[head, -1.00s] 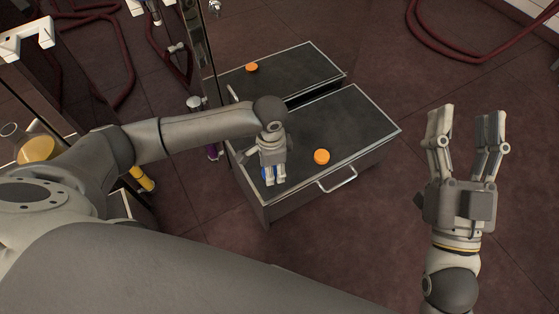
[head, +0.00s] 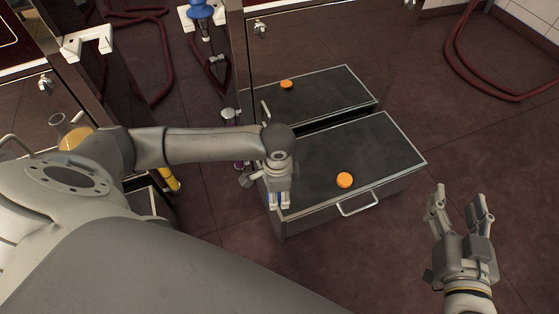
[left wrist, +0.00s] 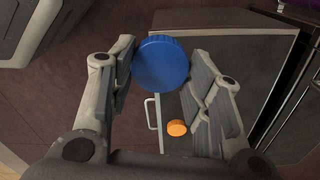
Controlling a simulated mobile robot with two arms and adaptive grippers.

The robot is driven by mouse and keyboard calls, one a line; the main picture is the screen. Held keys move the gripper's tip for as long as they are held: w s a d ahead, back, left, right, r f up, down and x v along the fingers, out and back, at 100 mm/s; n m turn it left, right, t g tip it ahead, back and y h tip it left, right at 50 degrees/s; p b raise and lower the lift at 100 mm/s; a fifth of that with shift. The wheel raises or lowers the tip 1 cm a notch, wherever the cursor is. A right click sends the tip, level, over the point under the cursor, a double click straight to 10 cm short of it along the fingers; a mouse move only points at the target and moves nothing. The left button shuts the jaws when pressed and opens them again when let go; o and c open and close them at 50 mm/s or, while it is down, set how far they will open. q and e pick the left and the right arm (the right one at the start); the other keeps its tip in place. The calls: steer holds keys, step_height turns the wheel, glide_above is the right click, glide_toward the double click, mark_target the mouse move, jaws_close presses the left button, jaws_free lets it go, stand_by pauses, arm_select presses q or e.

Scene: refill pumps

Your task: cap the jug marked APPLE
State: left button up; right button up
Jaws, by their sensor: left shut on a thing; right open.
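My left gripper (head: 279,200) is shut on a blue cap, seen clearly in the left wrist view (left wrist: 160,63) as a round ribbed disc between the fingers. In the head view the gripper hangs over the left front of a low dark-topped drawer unit (head: 390,150). An orange cap (head: 345,180) lies on that top, to the right of the gripper; it also shows in the left wrist view (left wrist: 177,128). My right gripper (head: 458,208) is open and empty over the floor at the right. A vessel with yellow contents (head: 75,138) stands at far left, partly hidden by my arm. No APPLE marking is readable.
A shiny dark panel (head: 300,45) stands behind the drawer unit and seems to mirror its top and orange cap. A drawer handle (head: 358,204) sticks out in front. A blue-topped fitting (head: 201,9) is at the top. Red hoses (head: 470,70) lie on the floor.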

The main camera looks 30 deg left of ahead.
arm_select(q)
steer(key=w+r+n, duration=0.2)
steer(key=r+n, duration=0.1)
steer(key=r, duration=0.4)
steer(key=w+d+r+n, duration=0.1)
steer(key=r+n, duration=0.3)
steer(key=r, duration=0.4)
steer(key=w+r+n, duration=0.3)
steer(key=r, duration=0.5)
steer(key=shift+w+d+r+n, duration=0.2)
steer(key=shift+w+d+n, duration=0.05)
steer(key=shift+d+n, duration=0.05)
